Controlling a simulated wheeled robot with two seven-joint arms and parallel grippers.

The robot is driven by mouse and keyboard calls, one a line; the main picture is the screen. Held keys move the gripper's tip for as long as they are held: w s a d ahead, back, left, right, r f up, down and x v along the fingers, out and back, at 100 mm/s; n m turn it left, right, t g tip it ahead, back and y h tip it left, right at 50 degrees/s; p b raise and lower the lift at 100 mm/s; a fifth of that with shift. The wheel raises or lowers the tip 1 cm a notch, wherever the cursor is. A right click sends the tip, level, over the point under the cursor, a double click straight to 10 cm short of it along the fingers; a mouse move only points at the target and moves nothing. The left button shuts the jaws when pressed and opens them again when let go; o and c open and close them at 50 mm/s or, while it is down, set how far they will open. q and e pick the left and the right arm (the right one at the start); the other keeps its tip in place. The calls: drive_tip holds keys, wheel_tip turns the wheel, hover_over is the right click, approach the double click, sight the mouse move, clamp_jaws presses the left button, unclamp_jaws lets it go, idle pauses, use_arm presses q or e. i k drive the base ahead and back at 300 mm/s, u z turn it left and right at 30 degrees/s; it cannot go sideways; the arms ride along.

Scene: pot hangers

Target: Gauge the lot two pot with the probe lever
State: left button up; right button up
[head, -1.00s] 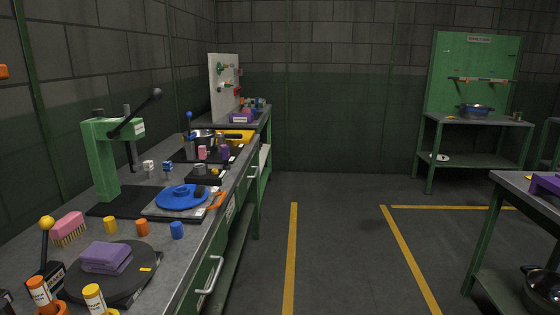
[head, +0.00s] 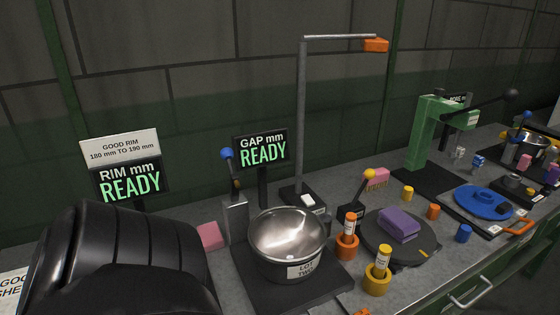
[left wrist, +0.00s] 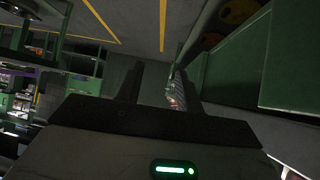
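The steel pot labelled LOT TWO (head: 284,238) stands upright on a dark square plate (head: 262,287) on the bench in the head view. A lever with a blue ball knob (head: 226,154) rises from a grey block just left of the pot; I take it as the probe lever. My left gripper (left wrist: 157,85) shows in the left wrist view with its fingers apart and nothing seen between them. It is over floor and away from the pot in that view. My right gripper is in neither view.
Displays reading RIM mm READY (head: 130,180) and GAP mm READY (head: 262,150) stand behind. A yellow-knobbed lever (head: 362,195), orange and yellow holders and a turntable (head: 400,245) with a purple cloth are right of the pot. A tall lamp post (head: 301,120) stands behind.

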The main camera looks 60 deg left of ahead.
sight(226, 153)
drive_tip(key=k, duration=1.6)
drive_tip(key=z, duration=1.55)
drive_tip(key=i, duration=1.25)
drive_tip(key=u, duration=3.4)
drive_tip(key=i, duration=0.5)
